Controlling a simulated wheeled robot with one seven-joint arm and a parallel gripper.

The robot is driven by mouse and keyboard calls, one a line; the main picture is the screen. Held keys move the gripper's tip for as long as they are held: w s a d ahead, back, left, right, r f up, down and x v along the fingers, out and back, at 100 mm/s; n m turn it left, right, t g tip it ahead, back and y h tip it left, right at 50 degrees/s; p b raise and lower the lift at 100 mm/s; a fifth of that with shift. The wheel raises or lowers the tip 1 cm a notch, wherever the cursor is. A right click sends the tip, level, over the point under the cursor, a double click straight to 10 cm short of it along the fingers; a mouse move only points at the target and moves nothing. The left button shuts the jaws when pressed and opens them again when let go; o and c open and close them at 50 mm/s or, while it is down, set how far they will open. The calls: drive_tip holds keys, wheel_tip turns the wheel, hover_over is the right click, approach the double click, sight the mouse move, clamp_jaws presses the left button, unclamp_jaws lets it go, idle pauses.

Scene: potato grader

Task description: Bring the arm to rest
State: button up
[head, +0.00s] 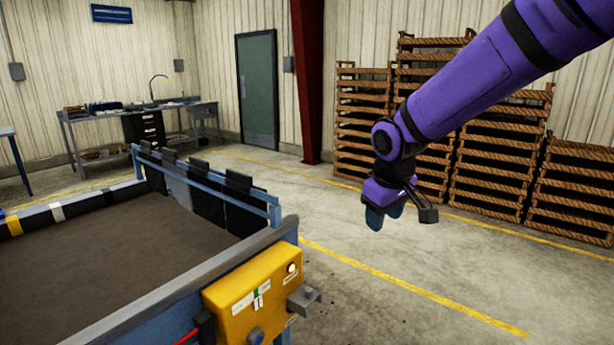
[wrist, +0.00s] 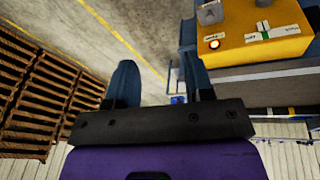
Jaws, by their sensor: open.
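My gripper (head: 383,216) hangs at the end of my purple arm in the head view, above the bare floor to the right of the grader. Its two blue fingers point down. In the wrist view my gripper (wrist: 160,85) shows its fingers spread wide apart with nothing between them. The gripper touches nothing that I can see. The yellow control box (head: 252,295) is on the near corner of the grader, below and left of the gripper, with a lit lamp. It also shows at the top right of the wrist view (wrist: 285,45).
The grader's brown bed (head: 130,245) fills the lower left, with a blue rail (head: 210,180) and dark flaps at its far side. Stacked wooden crates (head: 360,125) stand behind the arm along the wall. A workbench (head: 140,110) is at the back left. Open floor lies between.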

drive_tip(key=s+d+r+m+t, duration=0.1)
drive_tip(key=s+d+r+m, duration=0.1)
drive_tip(key=s+d+r, duration=0.4)
drive_tip(key=s+d+r+m, duration=0.2)
drive_tip(key=s+d+r, duration=0.15)
drive_tip(key=s, duration=0.35)
drive_tip(key=s+d+m+t, duration=0.1)
drive_tip(key=s+d+m, duration=0.2)
drive_tip(key=s, duration=1)
drive_tip(key=shift+s+d+r, duration=0.2)
drive_tip(key=shift+d, duration=0.95)
